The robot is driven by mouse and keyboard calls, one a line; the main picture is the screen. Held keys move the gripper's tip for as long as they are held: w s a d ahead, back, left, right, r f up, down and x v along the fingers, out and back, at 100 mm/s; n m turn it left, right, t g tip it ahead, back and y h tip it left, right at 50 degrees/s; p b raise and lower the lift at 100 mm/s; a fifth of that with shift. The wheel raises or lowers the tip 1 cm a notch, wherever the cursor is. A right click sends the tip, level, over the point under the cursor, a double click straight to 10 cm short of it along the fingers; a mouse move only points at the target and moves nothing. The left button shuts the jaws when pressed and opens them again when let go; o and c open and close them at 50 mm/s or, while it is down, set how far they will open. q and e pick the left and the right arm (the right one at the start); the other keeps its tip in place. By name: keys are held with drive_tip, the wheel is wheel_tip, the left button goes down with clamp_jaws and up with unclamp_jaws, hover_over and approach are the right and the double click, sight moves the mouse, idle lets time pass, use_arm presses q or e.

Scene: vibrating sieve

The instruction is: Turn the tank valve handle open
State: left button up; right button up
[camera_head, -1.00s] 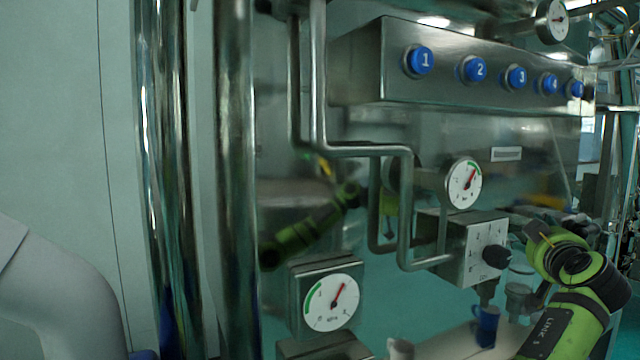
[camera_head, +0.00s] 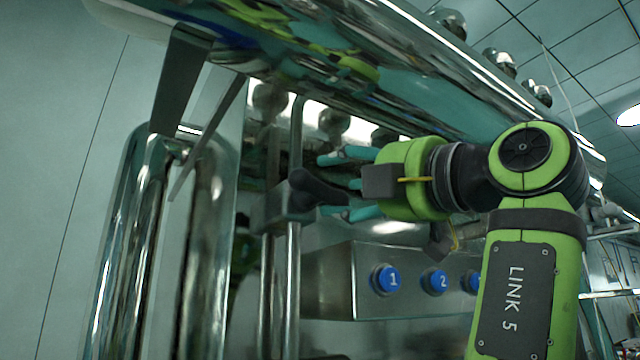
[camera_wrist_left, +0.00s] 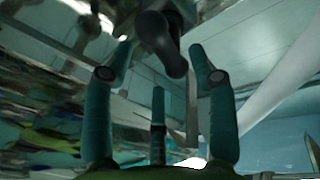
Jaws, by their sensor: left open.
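The tank valve handle (camera_head: 317,188) is a dark, rounded lever under the shiny tank. It also shows in the left wrist view as a black knobbed lever (camera_wrist_left: 158,38) at the top middle. My left gripper (camera_head: 338,184) is green with teal fingers and points left at the handle. Its fingers are open, with the handle's end at the mouth between the fingertips. In the left wrist view the fingers of the left gripper (camera_wrist_left: 160,75) spread on either side of the lever. I cannot tell whether they touch it. My right gripper is not in view.
The shiny tank (camera_head: 400,75) hangs above the gripper. A steel box with numbered blue buttons (camera_head: 386,279) sits just below it. Vertical pipes (camera_head: 293,230) run close to the handle. A grey wall (camera_head: 60,150) stands at the left.

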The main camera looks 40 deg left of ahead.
sight(329, 188)
use_arm(q)
drive_tip(key=x, duration=0.4)
drive_tip(key=shift+w+a+f+p, duration=0.1)
drive_tip(key=shift+w+a+p, duration=0.05)
drive_tip(key=shift+w+p, duration=0.15)
drive_tip(key=shift+s+a, duration=0.15)
drive_tip(key=shift+a, duration=0.2)
drive_tip(key=shift+d, duration=0.15)
drive_tip(key=shift+c, duration=1.2)
clamp_jaws()
